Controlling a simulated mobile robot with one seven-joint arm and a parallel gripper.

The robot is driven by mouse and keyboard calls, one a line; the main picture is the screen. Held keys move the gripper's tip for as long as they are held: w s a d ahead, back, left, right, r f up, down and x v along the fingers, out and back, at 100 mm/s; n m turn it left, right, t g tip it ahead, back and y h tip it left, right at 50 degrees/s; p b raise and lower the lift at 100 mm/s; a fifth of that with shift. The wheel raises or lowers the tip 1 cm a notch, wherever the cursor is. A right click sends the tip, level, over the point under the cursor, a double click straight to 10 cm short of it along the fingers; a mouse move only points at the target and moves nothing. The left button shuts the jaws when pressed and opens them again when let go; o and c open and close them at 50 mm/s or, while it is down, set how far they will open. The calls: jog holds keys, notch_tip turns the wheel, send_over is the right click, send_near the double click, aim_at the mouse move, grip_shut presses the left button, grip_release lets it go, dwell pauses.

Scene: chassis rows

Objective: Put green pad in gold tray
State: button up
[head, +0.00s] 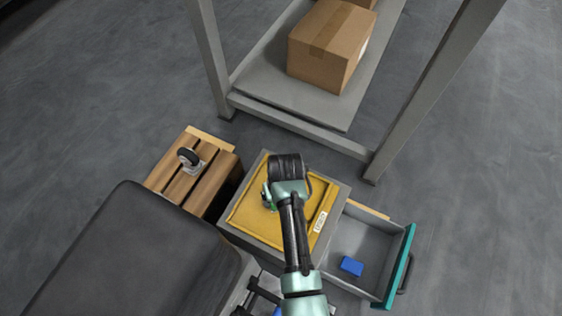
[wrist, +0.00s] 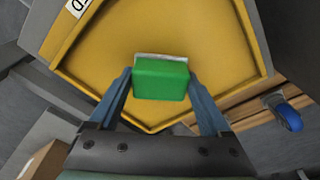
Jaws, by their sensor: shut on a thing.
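The green pad (wrist: 160,80) is a small green block with a pale grey edge. It sits between the fingertips of my gripper (wrist: 160,88), which is shut on it. In the head view a small bit of the pad's green shows beside my gripper (head: 270,200); my arm hides much of the rest. The gold tray (head: 246,210) lies on top of a grey cabinet, and it fills much of the wrist view (wrist: 225,50). The pad is over the tray's floor, inside its rim. I cannot tell whether the pad touches the floor.
An open drawer (head: 408,262) with a blue block (head: 351,266) juts out at the right. A wooden crate (head: 222,168) with a caster (head: 188,156) stands left. Behind is a metal rack (head: 300,122) with a cardboard box (head: 325,50). A dark seat-like block (head: 130,255) fills the lower left.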

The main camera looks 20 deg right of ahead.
jog(key=shift+f, duration=0.15)
jog(key=o, duration=1.1)
jog(key=shift+o, duration=0.2)
notch_tip(320, 180, up, 12)
jog(key=s+p, duration=0.1)
jog(key=p, duration=0.6)
jog(key=shift+s+p, duration=0.25)
jog(key=shift+p, duration=0.15)
jog(key=shift+a, duration=0.1)
